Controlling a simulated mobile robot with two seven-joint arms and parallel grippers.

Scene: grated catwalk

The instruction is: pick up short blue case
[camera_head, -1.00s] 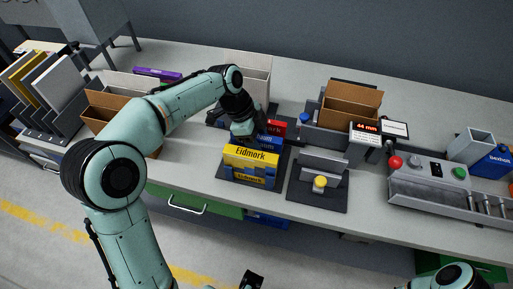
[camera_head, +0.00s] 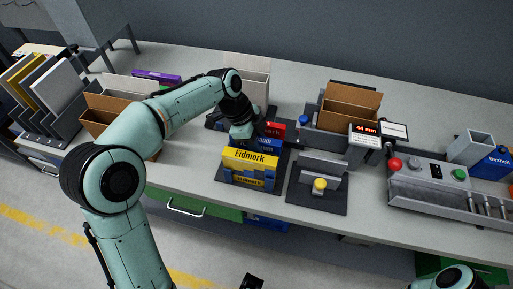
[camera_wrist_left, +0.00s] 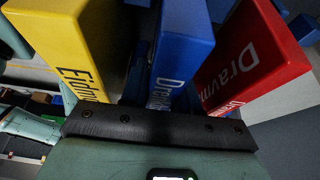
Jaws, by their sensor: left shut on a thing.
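The short blue case (camera_wrist_left: 180,45) stands on edge between a yellow case (camera_wrist_left: 75,45) and a red case (camera_wrist_left: 255,55) in the left wrist view. In the head view, part of the blue case (camera_head: 267,142) shows behind the yellow Eidmark case (camera_head: 250,160) and in front of the red one (camera_head: 274,130). My left gripper (camera_head: 243,131) reaches down over this row from behind. It is shut on the blue case; its fingers are mostly hidden. My right gripper is not clearly in view; only part of my right arm shows at the bottom right.
A dark stand with a yellow knob (camera_head: 320,185) is just right of the row. An open cardboard box (camera_head: 350,105) stands behind it. A control panel (camera_head: 440,180) is at the right. File racks and another cardboard box (camera_head: 105,113) are at the left.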

